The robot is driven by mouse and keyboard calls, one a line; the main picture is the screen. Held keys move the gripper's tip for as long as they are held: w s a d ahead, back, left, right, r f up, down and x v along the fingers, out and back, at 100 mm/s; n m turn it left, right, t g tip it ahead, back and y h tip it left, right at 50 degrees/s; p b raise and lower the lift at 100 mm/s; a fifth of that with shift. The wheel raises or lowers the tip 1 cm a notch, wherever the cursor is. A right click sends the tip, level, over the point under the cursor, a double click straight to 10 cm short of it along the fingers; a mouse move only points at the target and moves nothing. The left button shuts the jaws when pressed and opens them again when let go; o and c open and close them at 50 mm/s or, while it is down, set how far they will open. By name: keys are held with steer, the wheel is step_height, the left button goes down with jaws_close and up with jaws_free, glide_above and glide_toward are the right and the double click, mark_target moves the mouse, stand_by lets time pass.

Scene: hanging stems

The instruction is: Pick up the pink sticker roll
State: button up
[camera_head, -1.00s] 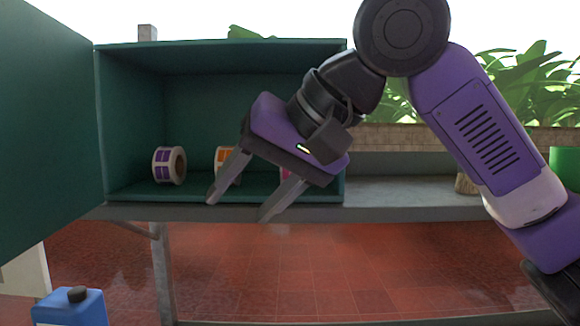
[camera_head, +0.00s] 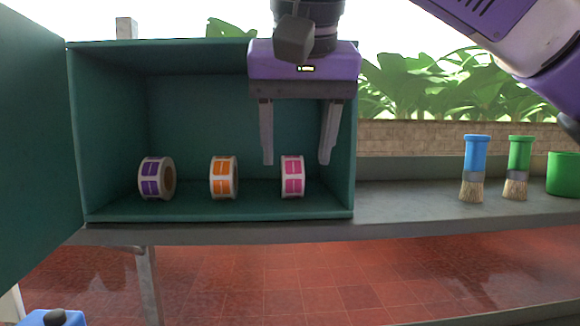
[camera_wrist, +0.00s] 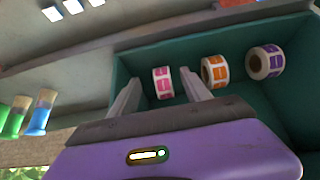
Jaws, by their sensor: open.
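The pink sticker roll (camera_head: 292,177) stands upright on the floor of the green cabinet (camera_head: 215,212), at its right side. It also shows in the wrist view (camera_wrist: 162,83). My gripper (camera_head: 297,162) is open and points down at the cabinet's front. In the head view its fingertips lie to either side of the roll's top. In the wrist view the roll shows between the two fingers (camera_wrist: 160,88), with a gap on each side. Nothing is held. I cannot tell how far the fingers are from the roll in depth.
An orange sticker roll (camera_head: 223,177) and a purple sticker roll (camera_head: 156,178) stand to the left in the cabinet. Its open door (camera_head: 35,150) is at far left. A blue brush (camera_head: 475,165), green brush (camera_head: 518,165) and green pot (camera_head: 562,174) stand right on the shelf.

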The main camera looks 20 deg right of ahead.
mark_target(292, 159)
steer(key=w, duration=0.1)
steer(key=w+d+p, duration=0.1)
steer(key=w, duration=0.1)
steer(key=w+p, duration=0.1)
steer(key=shift+w+d+r, duration=0.2)
steer(key=shift+d, duration=0.05)
steer(key=shift+w+d+f, duration=0.15)
steer(key=shift+w, duration=0.3)
steer(key=shift+b+x, duration=0.8)
steer(key=shift+x, duration=1.75)
jaws_close()
